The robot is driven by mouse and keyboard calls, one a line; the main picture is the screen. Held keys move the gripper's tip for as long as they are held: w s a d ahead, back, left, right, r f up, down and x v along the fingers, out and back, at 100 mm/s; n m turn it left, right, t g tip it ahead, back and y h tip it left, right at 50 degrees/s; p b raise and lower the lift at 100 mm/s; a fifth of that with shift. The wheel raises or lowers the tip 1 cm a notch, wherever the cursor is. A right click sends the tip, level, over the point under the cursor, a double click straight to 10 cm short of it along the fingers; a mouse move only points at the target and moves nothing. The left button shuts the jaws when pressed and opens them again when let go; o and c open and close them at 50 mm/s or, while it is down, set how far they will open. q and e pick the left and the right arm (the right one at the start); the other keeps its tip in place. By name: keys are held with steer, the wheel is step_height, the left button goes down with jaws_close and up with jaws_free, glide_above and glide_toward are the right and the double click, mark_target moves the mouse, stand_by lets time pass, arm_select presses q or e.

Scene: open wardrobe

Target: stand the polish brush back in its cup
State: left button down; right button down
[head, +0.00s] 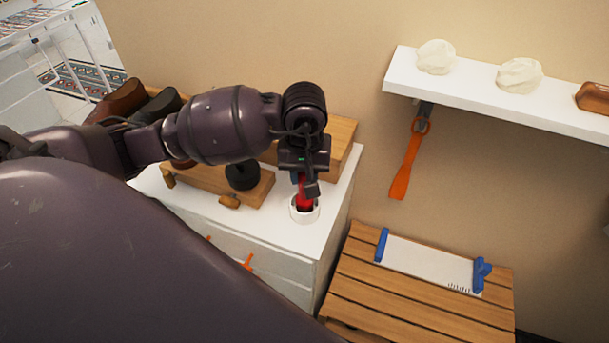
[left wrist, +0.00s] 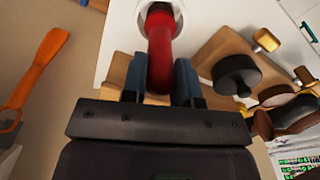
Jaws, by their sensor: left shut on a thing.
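The polish brush (left wrist: 160,55) has a red handle and is held by my left gripper (left wrist: 158,80), whose two fingers are shut on it. In the head view the brush (head: 304,193) hangs below my left gripper (head: 305,182). The cup (head: 304,214) is white and round and stands at the right end of the white cabinet top. The lower end of the brush is inside the cup's mouth; the cup also shows in the left wrist view (left wrist: 177,14). Whether the brush touches the cup's bottom is hidden. My right gripper is not in view.
A wooden stand (head: 200,181) with a black round item (head: 242,176) is left of the cup. A slatted wooden bench (head: 375,285) holds a white board with blue ends. An orange shoehorn (head: 405,168) hangs under a white shelf (head: 480,108).

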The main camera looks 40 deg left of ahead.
arm_select(q)
steer(key=shift+f, duration=0.65)
steer(key=c, duration=1.2)
jaws_free()
steer(key=shift+c, duration=0.2)
steer(key=o, duration=0.4)
steer(key=shift+c, duration=0.2)
steer(key=shift+r, duration=0.2)
steer(key=r, duration=1)
steer(key=shift+s+d+r, duration=0.15)
steer(key=shift+s+r, duration=0.1)
steer(key=shift+r, duration=0.75)
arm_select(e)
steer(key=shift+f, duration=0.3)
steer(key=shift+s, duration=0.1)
